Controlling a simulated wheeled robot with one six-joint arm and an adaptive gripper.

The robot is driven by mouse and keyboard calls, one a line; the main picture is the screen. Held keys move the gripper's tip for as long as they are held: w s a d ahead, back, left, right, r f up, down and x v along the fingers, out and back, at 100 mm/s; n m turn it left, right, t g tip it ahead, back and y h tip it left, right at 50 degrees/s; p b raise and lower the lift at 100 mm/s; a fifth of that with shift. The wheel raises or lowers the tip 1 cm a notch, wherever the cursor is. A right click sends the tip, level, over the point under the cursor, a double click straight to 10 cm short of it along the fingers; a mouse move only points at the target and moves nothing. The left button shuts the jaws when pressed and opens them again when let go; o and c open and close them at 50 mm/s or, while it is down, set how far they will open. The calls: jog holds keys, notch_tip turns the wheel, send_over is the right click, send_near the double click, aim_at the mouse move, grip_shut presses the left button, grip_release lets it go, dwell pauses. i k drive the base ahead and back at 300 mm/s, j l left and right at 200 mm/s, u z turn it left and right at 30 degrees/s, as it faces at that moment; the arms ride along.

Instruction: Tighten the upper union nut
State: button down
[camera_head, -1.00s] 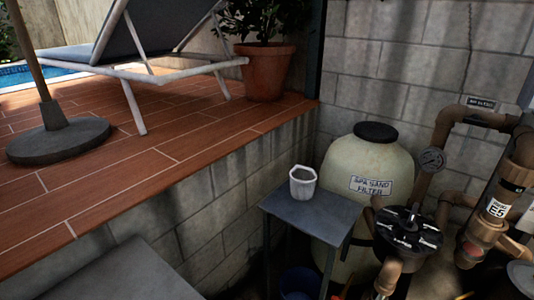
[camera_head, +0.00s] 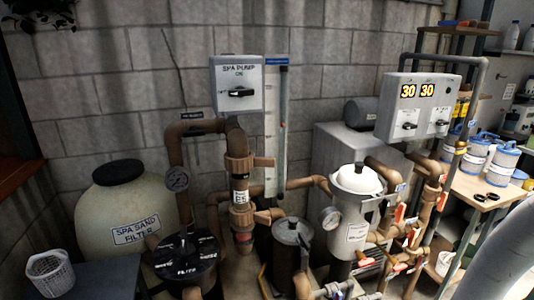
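A brown vertical pipe (camera_head: 232,138) stands below the SPA PUMP switch box, in the middle of the head view. It carries a thick brown ribbed collar (camera_head: 238,166), which looks like the upper union nut, with a side handle at its right. Below it is a white label reading E5 (camera_head: 240,197), then a lower brown fitting (camera_head: 242,218) with a reddish part under it. How tightly the upper nut sits cannot be told at this size. My gripper is not in view.
The SPA SAND FILTER tank (camera_head: 122,215) and black-lidded filter (camera_head: 186,255) stand left of the pipe. A grey lidded canister (camera_head: 292,240) and white-topped housing (camera_head: 357,205) stand right. A pressure gauge (camera_head: 177,180) is close on the left. Pipework crowds the front.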

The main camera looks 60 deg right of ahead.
aim_at(237, 166)
jog(key=z, duration=0.9)
